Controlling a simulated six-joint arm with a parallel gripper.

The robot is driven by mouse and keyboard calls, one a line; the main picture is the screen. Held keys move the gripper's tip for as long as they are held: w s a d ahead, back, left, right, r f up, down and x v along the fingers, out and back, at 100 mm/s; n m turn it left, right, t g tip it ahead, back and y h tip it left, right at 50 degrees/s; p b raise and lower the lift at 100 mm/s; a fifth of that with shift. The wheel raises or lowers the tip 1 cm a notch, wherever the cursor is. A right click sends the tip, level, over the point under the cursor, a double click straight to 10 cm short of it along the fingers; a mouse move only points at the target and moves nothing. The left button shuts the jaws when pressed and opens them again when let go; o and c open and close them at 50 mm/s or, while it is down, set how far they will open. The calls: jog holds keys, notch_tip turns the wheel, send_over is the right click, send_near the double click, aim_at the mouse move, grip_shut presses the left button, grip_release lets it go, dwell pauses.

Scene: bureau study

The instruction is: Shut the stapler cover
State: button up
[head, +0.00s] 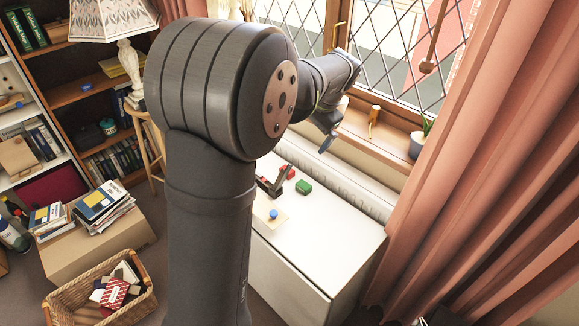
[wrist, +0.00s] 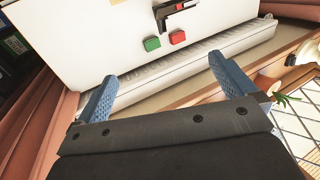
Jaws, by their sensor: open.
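The stapler (head: 268,187) is dark and stands on the white cabinet top, partly hidden behind my arm in the head view. Its cover (head: 283,176) looks raised at an angle. In the wrist view the stapler (wrist: 176,14) is at the top, past the fingertips, with a dark body and a red part. My gripper (head: 327,138) is in the air above the cabinet's window side, apart from the stapler. In the wrist view my gripper (wrist: 163,72) has its two blue fingers spread wide with nothing between them.
A green block (head: 304,186) and a red object (head: 291,172) lie close to the stapler. A radiator (head: 340,187) and window sill with a potted plant (head: 417,145) border the cabinet. The near cabinet top is clear.

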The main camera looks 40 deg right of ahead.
jog(key=shift+s+r, duration=0.2)
jog(key=shift+r, duration=0.3)
jog(key=shift+c, duration=0.4)
